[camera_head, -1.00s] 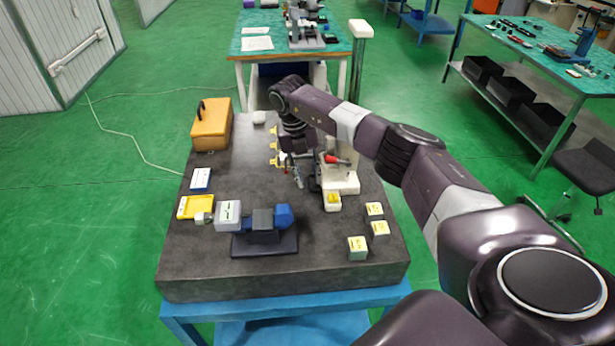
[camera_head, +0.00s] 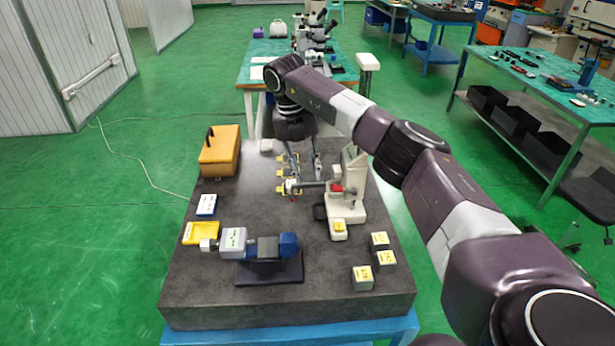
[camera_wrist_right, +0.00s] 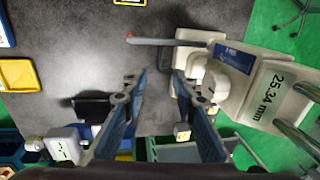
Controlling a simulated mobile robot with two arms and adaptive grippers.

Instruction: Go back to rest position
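My right gripper (camera_head: 304,170) hangs over the far part of the dark stone plate, just behind a white measuring stand with a red knob (camera_head: 346,208). Its two fingers are apart with nothing between them. The right wrist view also shows the open fingers (camera_wrist_right: 160,85), with the stand (camera_wrist_right: 235,62) on the right and its display reading 25.34 mm. I cannot tell whether a finger touches the stand. My right arm reaches in from the lower right. My left gripper is not in view.
The stone plate (camera_head: 215,290) also carries an orange box (camera_head: 220,155), a blue-grey micrometer device (camera_head: 262,252), a yellow tray (camera_head: 201,233), a blue-white box (camera_head: 206,205) and small labelled blocks (camera_head: 362,278). A workbench (camera_head: 262,62) stands behind.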

